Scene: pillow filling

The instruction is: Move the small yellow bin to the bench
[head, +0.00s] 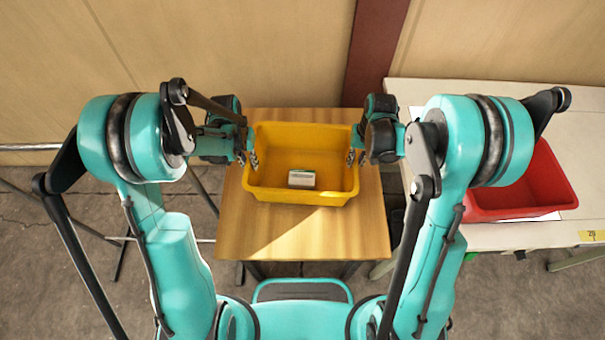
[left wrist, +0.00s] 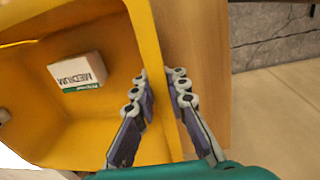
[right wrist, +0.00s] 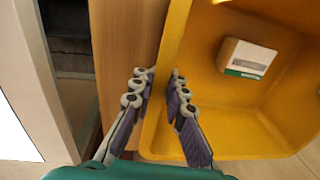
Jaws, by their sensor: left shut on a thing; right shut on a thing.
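The small yellow bin (head: 300,194) is upright over the wooden table in front of me; I cannot tell whether it touches the top. A small white box with a green band (head: 302,179) lies inside it, and "MEDIUM" reads on it in the left wrist view (left wrist: 78,72). My left gripper (head: 252,155) is shut on the bin's left wall, one finger inside and one outside, as in the left wrist view (left wrist: 160,100). My right gripper (head: 354,156) is shut on the right wall the same way, as in the right wrist view (right wrist: 158,95).
The wooden table (head: 300,240) has bare top in front of the bin. A pale bench (head: 480,97) stands to the right, with a red bin (head: 520,195) and a yellow label (head: 592,237) on it. A wooden wall (head: 240,50) with a dark red post (head: 375,50) is behind.

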